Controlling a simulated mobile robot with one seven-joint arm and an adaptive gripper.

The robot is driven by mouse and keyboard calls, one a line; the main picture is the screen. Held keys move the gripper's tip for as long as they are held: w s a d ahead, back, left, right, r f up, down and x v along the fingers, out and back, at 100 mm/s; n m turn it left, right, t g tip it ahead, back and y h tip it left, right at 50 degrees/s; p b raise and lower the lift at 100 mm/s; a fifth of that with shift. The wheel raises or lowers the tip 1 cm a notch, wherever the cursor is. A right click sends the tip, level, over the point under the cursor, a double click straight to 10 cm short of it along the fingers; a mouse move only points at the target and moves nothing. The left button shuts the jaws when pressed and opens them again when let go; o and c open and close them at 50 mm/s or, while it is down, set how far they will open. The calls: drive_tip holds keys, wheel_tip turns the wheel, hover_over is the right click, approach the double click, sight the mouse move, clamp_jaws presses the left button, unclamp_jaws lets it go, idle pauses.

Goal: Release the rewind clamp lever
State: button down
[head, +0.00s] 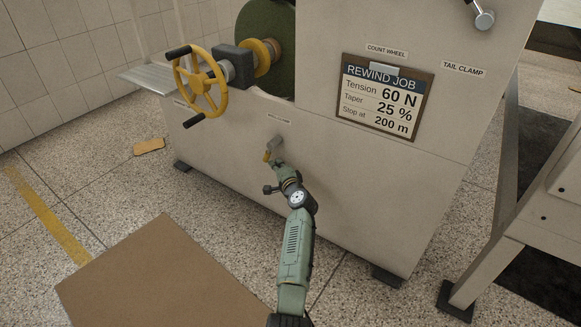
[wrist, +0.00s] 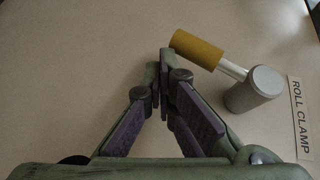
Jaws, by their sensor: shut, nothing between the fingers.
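A small clamp lever (head: 272,147) sits on the front panel of the cream machine, below a small label. In the wrist view the lever has a yellow grip (wrist: 198,50), a short silver rod (wrist: 232,69) and a grey hub (wrist: 254,90). A label reading ROLL CLAMP (wrist: 299,117) is beside the hub. My gripper (head: 274,164) is at the lever in the head view. In the wrist view my gripper (wrist: 166,56) is shut and empty, its fingertips beside the left end of the yellow grip. I cannot tell whether they touch it.
A yellow handwheel (head: 201,84) sticks out at the upper left. A REWIND JOB clipboard (head: 385,99) hangs to the right. Another lever (head: 483,18) is above the TAIL CLAMP label (head: 463,68). A brown board (head: 165,280) is at the lower left. The panel around the lever is mostly clear.

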drive_tip(key=shift+w+a+b, duration=0.25)
drive_tip(key=shift+w+a, duration=0.2)
drive_tip(key=shift+a, duration=0.2)
drive_tip(key=shift+w+a+b, duration=0.25)
drive_tip(key=shift+w+a, duration=0.15)
drive_tip(key=shift+a, duration=0.25)
drive_tip(key=shift+r, duration=0.15)
